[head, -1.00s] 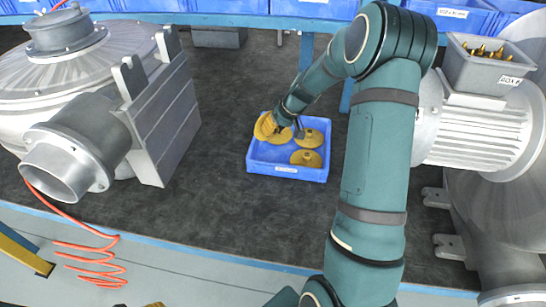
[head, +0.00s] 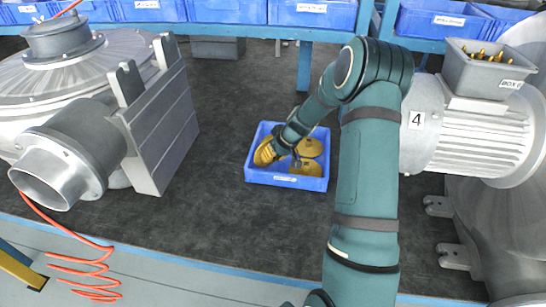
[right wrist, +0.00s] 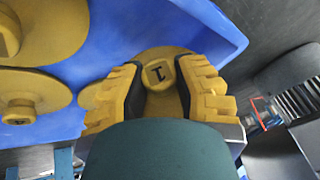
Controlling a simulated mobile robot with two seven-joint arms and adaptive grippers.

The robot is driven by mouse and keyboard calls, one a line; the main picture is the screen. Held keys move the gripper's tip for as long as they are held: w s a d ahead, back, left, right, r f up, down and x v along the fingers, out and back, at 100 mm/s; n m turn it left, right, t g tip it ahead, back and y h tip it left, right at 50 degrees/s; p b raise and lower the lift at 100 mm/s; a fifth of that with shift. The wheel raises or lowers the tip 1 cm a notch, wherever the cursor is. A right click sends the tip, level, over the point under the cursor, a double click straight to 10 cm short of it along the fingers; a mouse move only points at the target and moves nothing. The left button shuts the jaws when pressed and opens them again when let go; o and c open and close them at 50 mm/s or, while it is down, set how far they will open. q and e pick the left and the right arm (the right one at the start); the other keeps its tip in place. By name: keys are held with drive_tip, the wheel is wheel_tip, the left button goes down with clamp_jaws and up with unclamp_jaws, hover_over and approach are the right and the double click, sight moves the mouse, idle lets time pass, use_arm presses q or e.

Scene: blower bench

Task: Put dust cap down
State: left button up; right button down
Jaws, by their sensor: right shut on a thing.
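My right gripper (head: 279,149) is shut on a yellow dust cap (head: 264,153), at the left side of a blue crate (head: 250,172). The held cap looks tilted; whether it touches the crate floor I cannot tell. Two more yellow caps lie in the crate, one at the back right (head: 311,147) and one at the front (head: 305,167), partly hidden by the gripper. My left gripper is not in view.
A grey blower (head: 160,120) stands left of the crate, and a motor marked "4" (head: 470,130) stands at the right. Blue bins (head: 225,10) line the back. The dark mat (head: 240,220) in front of the crate is clear. An orange coiled hose (head: 85,270) hangs at lower left.

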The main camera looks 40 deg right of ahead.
drive_tip(key=shift+f, duration=0.3)
drive_tip(key=c, duration=0.8)
unclamp_jaws()
drive_tip(key=shift+r, duration=0.1)
drive_tip(key=shift+r+p, duration=0.3)
drive_tip(key=shift+r, duration=0.05)
drive_tip(key=p+v, duration=0.1)
drive_tip(key=v, duration=1.1)
drive_tip(key=shift+p, duration=0.4)
drive_tip(key=shift+f, duration=0.1)
